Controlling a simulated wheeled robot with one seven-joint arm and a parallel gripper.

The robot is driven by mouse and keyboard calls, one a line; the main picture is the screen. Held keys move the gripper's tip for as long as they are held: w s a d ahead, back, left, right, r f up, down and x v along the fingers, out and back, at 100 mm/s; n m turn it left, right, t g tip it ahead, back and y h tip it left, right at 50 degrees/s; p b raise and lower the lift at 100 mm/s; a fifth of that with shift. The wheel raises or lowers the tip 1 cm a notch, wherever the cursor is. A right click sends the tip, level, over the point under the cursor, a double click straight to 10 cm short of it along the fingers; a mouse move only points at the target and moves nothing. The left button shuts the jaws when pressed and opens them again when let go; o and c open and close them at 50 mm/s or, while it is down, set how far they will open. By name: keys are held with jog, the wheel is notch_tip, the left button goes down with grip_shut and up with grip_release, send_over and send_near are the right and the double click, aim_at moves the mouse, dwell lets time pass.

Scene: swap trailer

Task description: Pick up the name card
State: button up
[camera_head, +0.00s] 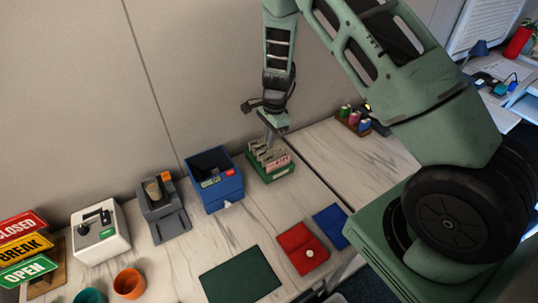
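The name card is not clearly identifiable. The likeliest place is a green holder (277,174) with several pale upright cards (267,155) in rows, standing on the counter right of the blue box. My gripper (272,138) points down directly over the back of this holder, at or just above the tops of the cards. Its fingertips are small and partly merge with the cards. I cannot tell whether the fingers are open, shut, or touching a card.
Left of the holder stand a blue box (226,193), a grey dispenser (171,226) and a white machine (85,246). A green mat (240,277), red pad (290,239) and blue pad (331,218) lie in front. Several small bottles (347,112) stand behind right. A wall rises behind.

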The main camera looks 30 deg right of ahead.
aim_at(269, 149)
jog(key=f, duration=0.1)
jog(key=f+p, duration=0.1)
jog(key=f, duration=0.2)
jog(key=shift+s+a+f, duration=0.15)
jog(key=shift+a, duration=0.1)
jog(key=shift+f, duration=0.25)
jog(key=shift+f, duration=0.25)
grip_shut()
notch_tip(269, 149, up, 10)
jog(key=shift+r+b, duration=0.25)
jog(key=shift+b, duration=0.4)
dwell(0.4)
